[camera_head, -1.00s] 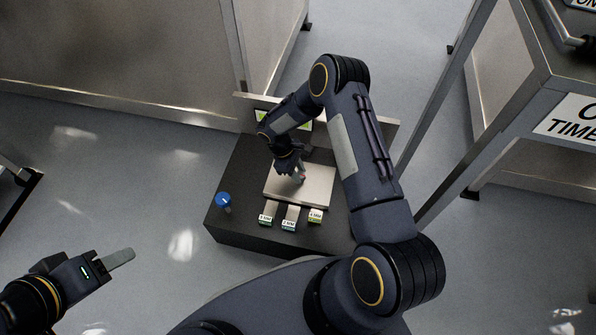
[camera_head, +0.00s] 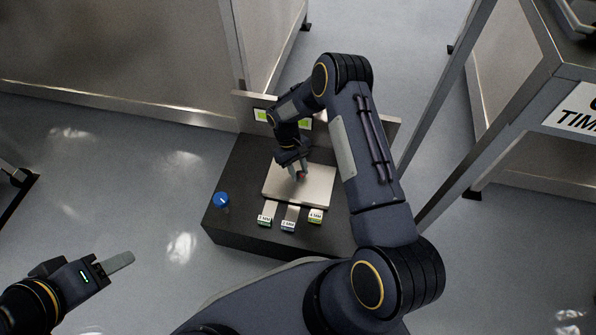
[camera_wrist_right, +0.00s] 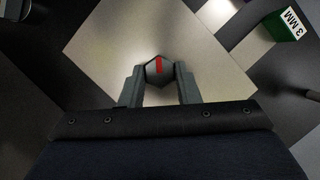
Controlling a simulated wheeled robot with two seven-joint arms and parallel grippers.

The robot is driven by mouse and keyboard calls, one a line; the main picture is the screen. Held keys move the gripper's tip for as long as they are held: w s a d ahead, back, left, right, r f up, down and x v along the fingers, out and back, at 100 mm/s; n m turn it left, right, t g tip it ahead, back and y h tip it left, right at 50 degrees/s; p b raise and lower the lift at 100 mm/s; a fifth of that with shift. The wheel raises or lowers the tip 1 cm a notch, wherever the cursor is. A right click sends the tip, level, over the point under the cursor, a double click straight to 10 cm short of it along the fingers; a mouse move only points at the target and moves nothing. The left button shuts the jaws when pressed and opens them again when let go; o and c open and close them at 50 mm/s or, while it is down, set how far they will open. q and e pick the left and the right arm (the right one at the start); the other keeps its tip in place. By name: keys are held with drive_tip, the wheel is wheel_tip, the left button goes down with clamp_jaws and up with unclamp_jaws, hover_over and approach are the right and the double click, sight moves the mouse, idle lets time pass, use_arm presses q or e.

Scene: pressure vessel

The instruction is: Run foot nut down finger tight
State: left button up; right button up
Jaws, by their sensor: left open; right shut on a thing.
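The foot nut (camera_wrist_right: 159,73) is a grey hexagonal piece with a red stripe across its top, over the pale metal plate in the right wrist view. My right gripper (camera_wrist_right: 160,84) is shut on it, with one finger on each side. In the head view my right gripper (camera_head: 300,176) points down at the metal plate (camera_head: 320,190), with a small red mark at its tips. Any thread under the nut is hidden. My left gripper (camera_head: 118,262) is open and empty over the floor at lower left, far from the plate.
The plate lies on a dark block (camera_head: 240,185). A blue knob (camera_head: 222,199) stands at its left. Several labelled gauge tabs lie along the front, one a 3 MM tab (camera_wrist_right: 288,23). A small green display (camera_head: 262,115) is behind. A metal frame (camera_head: 470,150) stands at right.

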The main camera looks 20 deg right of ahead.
drive_tip(key=shift+d+m+y, duration=0.15)
drive_tip(key=shift+m+y, duration=0.55)
drive_tip(key=shift+m, duration=1.3)
drive_tip(key=o, duration=1)
drive_tip(key=shift+r, duration=0.1)
drive_tip(key=shift+p+v, duration=1.1)
drive_tip(key=shift+v, duration=2.7)
drive_tip(key=shift+w, duration=0.15)
